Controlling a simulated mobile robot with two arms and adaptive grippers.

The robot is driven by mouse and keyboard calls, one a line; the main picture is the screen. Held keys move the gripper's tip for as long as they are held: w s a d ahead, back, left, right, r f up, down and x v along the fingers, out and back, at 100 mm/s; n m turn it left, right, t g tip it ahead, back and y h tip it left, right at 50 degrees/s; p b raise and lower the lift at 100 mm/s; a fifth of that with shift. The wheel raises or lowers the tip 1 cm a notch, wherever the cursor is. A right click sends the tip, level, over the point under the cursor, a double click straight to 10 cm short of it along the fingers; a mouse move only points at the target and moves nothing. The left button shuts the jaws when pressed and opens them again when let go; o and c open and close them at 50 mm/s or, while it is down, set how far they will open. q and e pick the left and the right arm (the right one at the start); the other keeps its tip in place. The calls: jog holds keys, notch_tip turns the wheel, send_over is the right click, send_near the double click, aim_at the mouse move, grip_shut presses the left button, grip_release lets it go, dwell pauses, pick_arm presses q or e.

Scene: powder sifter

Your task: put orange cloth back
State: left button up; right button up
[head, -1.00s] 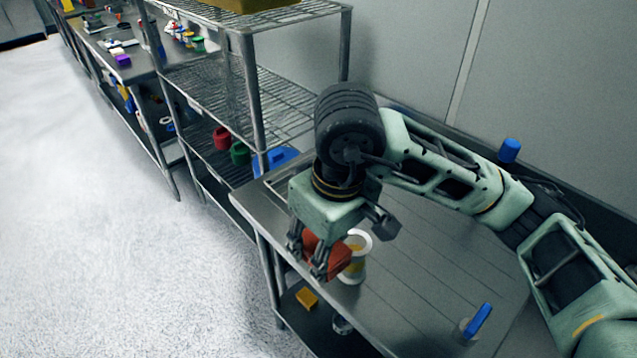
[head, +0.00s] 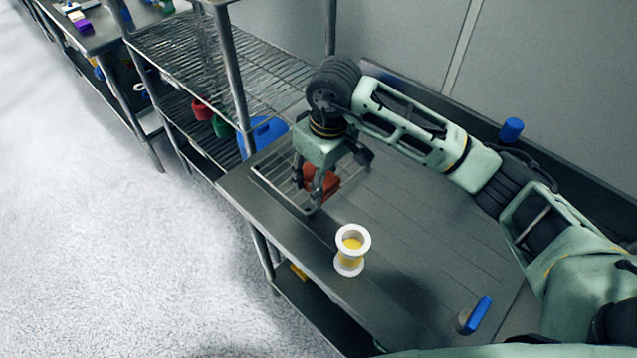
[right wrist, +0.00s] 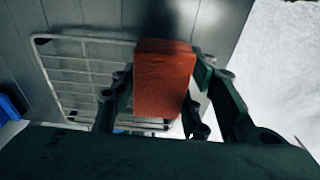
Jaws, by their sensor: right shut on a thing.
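The orange cloth (head: 324,180) is a folded orange-red block. My right gripper (head: 316,190) is shut on it, over the wire rack (head: 266,181) at the left end of the steel table. In the right wrist view the cloth (right wrist: 165,78) sits between the fingers of my right gripper (right wrist: 160,95), with the rack (right wrist: 62,38) behind it. I cannot tell whether the cloth touches the rack. My left gripper is not in view.
A white spool-shaped sifter with yellow inside (head: 350,252) stands near the table's front edge. A blue-handled tool (head: 478,314) and a blue cylinder (head: 511,130) are further right. A wire shelf (head: 190,60) stands left of the table. The table's middle is clear.

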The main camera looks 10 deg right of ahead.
jog(key=shift+f+p, duration=0.5)
jog(key=shift+f, duration=0.25)
notch_tip(320, 180, down, 2)
jog(key=shift+f+p, duration=0.1)
jog(key=shift+p, duration=0.3)
jog(key=shift+f, duration=0.2)
jog(key=shift+f+b, duration=0.15)
jog(key=shift+b, duration=0.15)
jog(key=o, duration=1.2)
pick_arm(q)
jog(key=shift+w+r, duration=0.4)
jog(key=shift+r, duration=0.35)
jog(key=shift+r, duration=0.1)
